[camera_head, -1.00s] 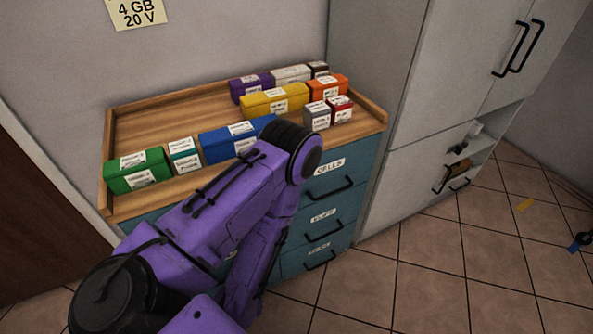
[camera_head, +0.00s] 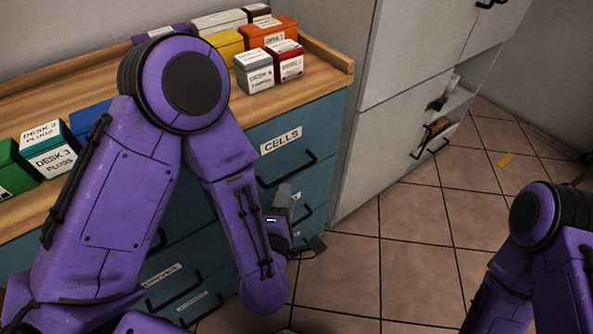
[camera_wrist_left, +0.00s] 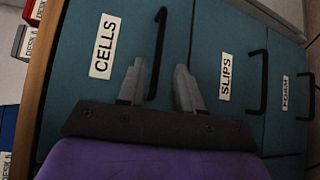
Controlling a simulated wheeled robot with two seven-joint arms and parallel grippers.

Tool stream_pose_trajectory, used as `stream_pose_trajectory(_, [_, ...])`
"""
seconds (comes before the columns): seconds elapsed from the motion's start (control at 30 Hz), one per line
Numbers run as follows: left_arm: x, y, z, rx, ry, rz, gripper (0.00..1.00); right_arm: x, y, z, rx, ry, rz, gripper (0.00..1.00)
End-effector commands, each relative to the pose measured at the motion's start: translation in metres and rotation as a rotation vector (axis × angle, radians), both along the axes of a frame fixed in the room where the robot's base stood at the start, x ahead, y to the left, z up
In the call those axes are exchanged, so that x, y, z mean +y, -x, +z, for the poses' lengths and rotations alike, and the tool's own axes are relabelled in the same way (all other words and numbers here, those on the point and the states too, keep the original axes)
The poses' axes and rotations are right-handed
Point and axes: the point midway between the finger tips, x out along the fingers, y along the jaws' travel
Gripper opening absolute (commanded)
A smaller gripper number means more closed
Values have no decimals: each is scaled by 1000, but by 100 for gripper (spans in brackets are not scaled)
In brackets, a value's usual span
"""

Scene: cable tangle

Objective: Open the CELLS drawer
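The CELLS drawer (camera_head: 320,128) is the top teal drawer on the right of the cabinet and looks closed. My left gripper (camera_head: 299,220) is low in front of the drawer fronts, partly hidden by my forearm. In the left wrist view its fingers (camera_wrist_left: 159,84) are open and empty, one on each side of the handle's near end; depth is unclear. My right gripper is out of view.
The SLIPS drawer (camera_wrist_left: 228,50) is beside CELLS in the wrist view, with another handled drawer beyond. Labelled boxes (camera_head: 268,66) stand on the wooden top (camera_head: 318,84). A grey cupboard (camera_head: 385,130) stands to the right. Tiled floor (camera_head: 400,220) is clear in front.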

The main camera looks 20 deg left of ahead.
Motion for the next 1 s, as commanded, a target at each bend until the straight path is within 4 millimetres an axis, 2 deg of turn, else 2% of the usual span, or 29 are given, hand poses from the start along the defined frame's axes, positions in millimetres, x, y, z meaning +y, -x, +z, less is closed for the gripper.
stream_pose_trajectory(0.2, [8, -50, -7, 5, -3, 6, 35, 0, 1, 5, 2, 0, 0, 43])
stream_pose_trajectory(0.4, [11, -84, -14, 9, -5, 3, 35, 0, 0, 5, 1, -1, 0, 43])
stream_pose_trajectory(0.53, [12, -93, -15, 9, -7, 2, 35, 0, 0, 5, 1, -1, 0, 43])
stream_pose_trajectory(0.77, [12, -94, -16, 9, -8, 0, 35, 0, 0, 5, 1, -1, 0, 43])
stream_pose_trajectory(0.87, [12, -94, -16, 10, -8, 0, 6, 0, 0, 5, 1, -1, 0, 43])
stream_pose_trajectory(0.9, [12, -94, -16, 10, -8, 0, 0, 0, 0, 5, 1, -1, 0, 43])
stream_pose_trajectory(1.0, [12, -94, -16, 10, -9, 0, 0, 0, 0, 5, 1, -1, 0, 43])
